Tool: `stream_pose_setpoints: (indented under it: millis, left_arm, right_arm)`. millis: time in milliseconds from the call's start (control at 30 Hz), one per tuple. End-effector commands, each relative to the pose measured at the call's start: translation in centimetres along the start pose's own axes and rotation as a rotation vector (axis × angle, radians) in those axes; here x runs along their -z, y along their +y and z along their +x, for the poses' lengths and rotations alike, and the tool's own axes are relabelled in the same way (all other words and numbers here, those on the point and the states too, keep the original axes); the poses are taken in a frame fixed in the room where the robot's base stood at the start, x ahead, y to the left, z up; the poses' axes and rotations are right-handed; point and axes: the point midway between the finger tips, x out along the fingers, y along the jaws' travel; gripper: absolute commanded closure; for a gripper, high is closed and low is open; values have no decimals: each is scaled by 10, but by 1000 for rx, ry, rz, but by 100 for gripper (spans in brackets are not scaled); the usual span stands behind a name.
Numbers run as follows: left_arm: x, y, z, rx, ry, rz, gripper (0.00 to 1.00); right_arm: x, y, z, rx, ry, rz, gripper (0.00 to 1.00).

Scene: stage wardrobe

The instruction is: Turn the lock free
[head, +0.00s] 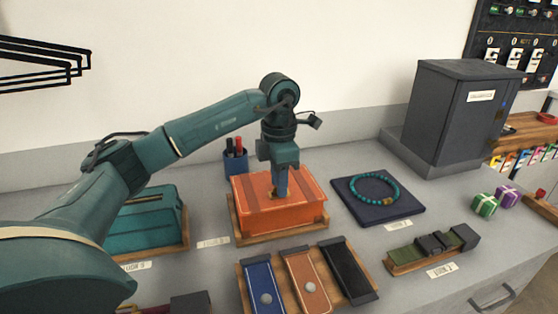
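An orange box (300,211) with darker bands sits on a wooden tray (236,226) in the middle of the counter. My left arm reaches in from the left. My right gripper is not in view.
A teal case (146,226) stands partly behind my arm. A blue pen cup (236,162) is behind the orange box. A bead necklace lies on a dark pad (410,208) to the right. Strap holders (305,281) and a green belt (430,245) are in front. A grey cabinet (458,118) stands back right.

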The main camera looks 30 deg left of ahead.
Motion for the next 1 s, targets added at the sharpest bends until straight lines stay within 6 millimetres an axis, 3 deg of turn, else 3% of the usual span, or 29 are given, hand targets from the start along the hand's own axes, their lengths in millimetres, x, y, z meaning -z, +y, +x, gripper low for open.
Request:
stream_pose_setpoints:
  millis: [500,700,1000]
  left_arm:
    - [0,1,-107,-4,-4,-3,70]
    - [0,1,-125,-3,-3,-2,70]
    - [0,0,-126,-1,-2,-2,70]
  right_arm:
    - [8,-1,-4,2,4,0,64]
    - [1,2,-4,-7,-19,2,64]
    - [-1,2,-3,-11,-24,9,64]
